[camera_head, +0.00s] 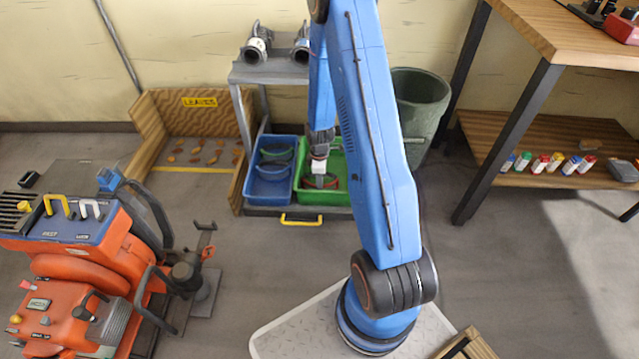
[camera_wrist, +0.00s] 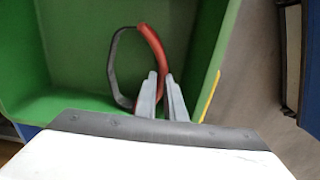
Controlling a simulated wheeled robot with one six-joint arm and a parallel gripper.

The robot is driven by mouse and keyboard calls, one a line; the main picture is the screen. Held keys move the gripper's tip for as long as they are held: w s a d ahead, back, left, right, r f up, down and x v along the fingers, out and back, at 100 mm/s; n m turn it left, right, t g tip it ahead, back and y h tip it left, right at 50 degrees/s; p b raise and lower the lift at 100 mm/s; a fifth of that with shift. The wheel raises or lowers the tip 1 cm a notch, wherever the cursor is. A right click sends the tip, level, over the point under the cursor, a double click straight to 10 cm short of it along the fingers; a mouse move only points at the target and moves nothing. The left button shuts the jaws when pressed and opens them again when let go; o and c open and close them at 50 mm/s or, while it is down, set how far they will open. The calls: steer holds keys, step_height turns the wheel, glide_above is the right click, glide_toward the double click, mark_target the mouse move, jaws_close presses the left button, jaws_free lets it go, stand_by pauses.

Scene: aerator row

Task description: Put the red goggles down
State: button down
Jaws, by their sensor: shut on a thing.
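My gripper (camera_head: 319,177) is low over the green bin (camera_head: 305,195), pointing down. In the wrist view its two grey fingers (camera_wrist: 163,88) are shut on the red goggles (camera_wrist: 152,48), at the red part of the frame. The dark strap loops off to the left. The goggles are inside the outline of the green bin (camera_wrist: 60,50), which fills much of the wrist view. In the head view the red goggles (camera_head: 333,183) show only partly behind the fingers. I cannot tell whether they touch the bin floor.
A blue bin (camera_head: 268,190) with other goggles stands close on the left, on a grey cart (camera_head: 262,75). A yellow handle (camera_head: 302,220) is at the front. A green barrel (camera_head: 415,100) stands to the right. An orange machine (camera_head: 75,270) is at the left; open floor lies between.

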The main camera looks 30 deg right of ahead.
steer(key=shift+f, duration=0.4)
steer(key=c, duration=1.8)
jaws_free()
steer(key=shift+f, duration=0.1)
steer(key=shift+c, duration=0.2)
